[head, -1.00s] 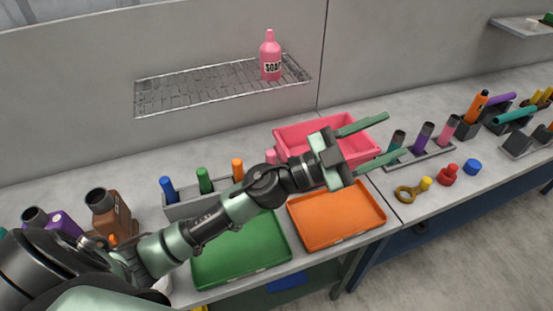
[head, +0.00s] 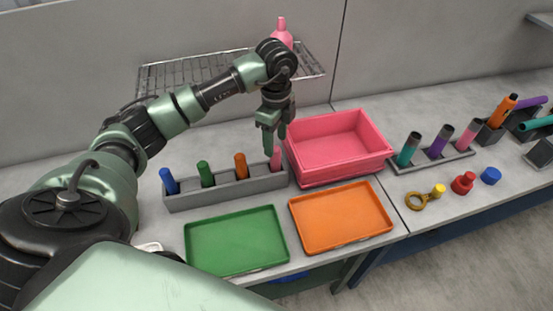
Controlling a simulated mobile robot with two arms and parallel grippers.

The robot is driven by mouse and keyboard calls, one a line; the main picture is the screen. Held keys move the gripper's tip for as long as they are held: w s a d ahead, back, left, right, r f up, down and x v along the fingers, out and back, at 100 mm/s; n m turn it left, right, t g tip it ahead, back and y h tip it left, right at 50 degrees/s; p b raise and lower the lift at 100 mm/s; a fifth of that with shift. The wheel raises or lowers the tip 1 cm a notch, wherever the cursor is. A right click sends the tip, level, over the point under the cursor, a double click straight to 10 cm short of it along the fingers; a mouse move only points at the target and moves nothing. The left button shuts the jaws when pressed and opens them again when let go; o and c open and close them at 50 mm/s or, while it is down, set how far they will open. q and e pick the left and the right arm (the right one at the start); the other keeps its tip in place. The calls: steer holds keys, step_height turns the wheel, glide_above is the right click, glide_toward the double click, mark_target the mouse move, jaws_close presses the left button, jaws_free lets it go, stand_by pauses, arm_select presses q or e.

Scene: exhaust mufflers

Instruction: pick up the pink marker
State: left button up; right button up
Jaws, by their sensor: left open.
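The pink marker (head: 276,161) stands upright in the right end of the grey rack (head: 228,189), next to the pink bin. Orange (head: 240,166), green (head: 206,174) and blue (head: 169,181) markers stand to its left in the same rack. My left gripper (head: 275,142) points down directly over the pink marker in the head view, open, with its fingertips near the marker's top. I cannot tell whether the fingers touch it or are on both sides of it. My right gripper is not in view.
A pink bin (head: 388,151) stands just right of the rack. Green (head: 237,240) and orange (head: 341,217) trays lie in front. A wire shelf (head: 180,75) with a pink bottle (head: 282,33) hangs behind my arm. A holder with teal, purple and pink items (head: 440,162) stands farther right.

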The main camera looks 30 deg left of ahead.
mark_target(276, 149)
arm_select(q)
step_height(276, 149, down, 5)
steer(key=p, duration=0.2)
steer(key=shift+w+a+r+p, duration=0.1)
steer(key=shift+r+p, duration=0.1)
steer(key=shift+p, duration=0.15)
steer(key=shift+f, duration=0.65)
jaws_close()
